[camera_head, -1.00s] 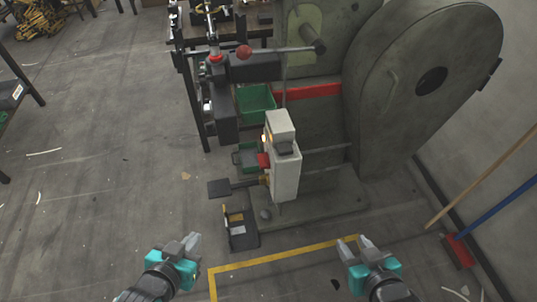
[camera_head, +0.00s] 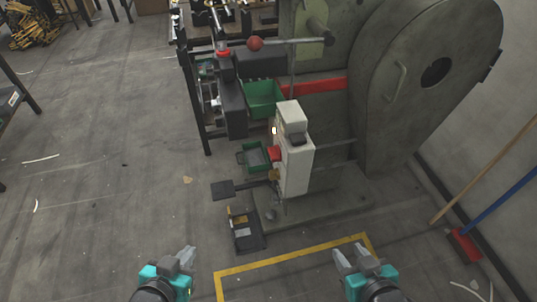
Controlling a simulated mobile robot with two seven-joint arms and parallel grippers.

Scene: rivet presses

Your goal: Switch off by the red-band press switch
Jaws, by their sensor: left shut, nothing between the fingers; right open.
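The red-band press (camera_head: 408,110) is a large grey-green machine with a red band (camera_head: 312,86) across its body. A pale switch box (camera_head: 295,165) stands on its front side, with a small lit yellow lamp and a red part (camera_head: 275,153) on its left face. My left gripper (camera_head: 187,258) is shut and empty, low in the view, left of the yellow floor line. My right gripper (camera_head: 348,256) is open and empty, low at right of centre. Both are apart from the switch box, on the near side of it.
A foot pedal (camera_head: 222,189) sticks out left of the press. A black box (camera_head: 245,232) lies on the floor before it. Green bins (camera_head: 262,99) hang beside the press. A red broom head (camera_head: 464,246) lies at the right wall.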

